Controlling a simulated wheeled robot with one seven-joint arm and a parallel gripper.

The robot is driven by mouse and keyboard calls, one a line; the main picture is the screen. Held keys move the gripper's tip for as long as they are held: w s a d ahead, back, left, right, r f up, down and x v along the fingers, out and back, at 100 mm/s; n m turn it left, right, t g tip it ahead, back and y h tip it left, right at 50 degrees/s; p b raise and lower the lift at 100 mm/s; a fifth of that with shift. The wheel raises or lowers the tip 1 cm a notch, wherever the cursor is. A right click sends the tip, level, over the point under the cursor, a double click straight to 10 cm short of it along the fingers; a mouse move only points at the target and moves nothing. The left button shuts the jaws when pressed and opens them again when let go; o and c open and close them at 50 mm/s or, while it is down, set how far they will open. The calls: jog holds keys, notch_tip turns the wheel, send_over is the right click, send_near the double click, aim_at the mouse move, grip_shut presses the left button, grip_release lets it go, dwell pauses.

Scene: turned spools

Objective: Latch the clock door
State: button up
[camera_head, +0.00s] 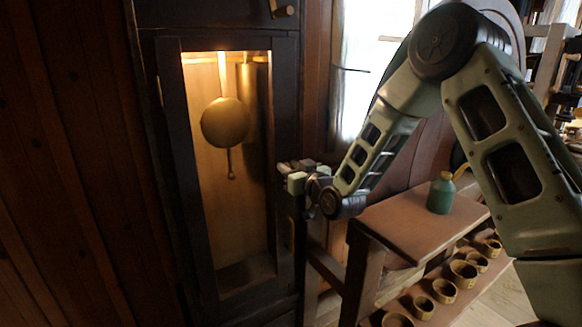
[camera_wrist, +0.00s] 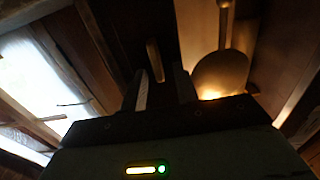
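The tall dark clock case has a narrow glazed door (camera_head: 286,110) with the pendulum bob (camera_head: 226,122) lit behind it. The door looks close to its frame; I cannot tell whether it is fully shut. In the wrist view a small tan wooden turn-piece (camera_wrist: 154,60), probably the latch, lies lengthwise up the picture on dark wood. My gripper (camera_wrist: 163,82) is open and empty, its two dark fingers apart, with the turn-piece beyond the tips. In the head view my gripper (camera_head: 289,175) is at the door's right edge and hides that spot. The bob (camera_wrist: 221,74) is to the right in the wrist view.
Another wooden knob (camera_head: 284,11) is on the case above the door. A wooden bench (camera_head: 405,222) with a green bottle (camera_head: 441,193) stands to the right, several small pots (camera_head: 444,291) below it. A bright window (camera_head: 371,55) is behind my arm.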

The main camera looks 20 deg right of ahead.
grip_shut()
jog(key=shift+a+f+n+b, duration=0.1)
jog(key=shift+n+b, duration=0.2)
jog(key=shift+b, duration=0.15)
jog(key=n+b, duration=0.5)
jog(key=b, duration=0.2)
jog(key=a+f+n+b, duration=0.1)
jog(key=n+b, duration=0.5)
jog(key=b, duration=0.2)
jog(key=n+b, duration=0.6)
jog(key=b, duration=0.2)
jog(key=shift+s+a+f, duration=0.2)
jog(key=shift+a+f, duration=0.15)
jog(key=shift+n, duration=0.3)
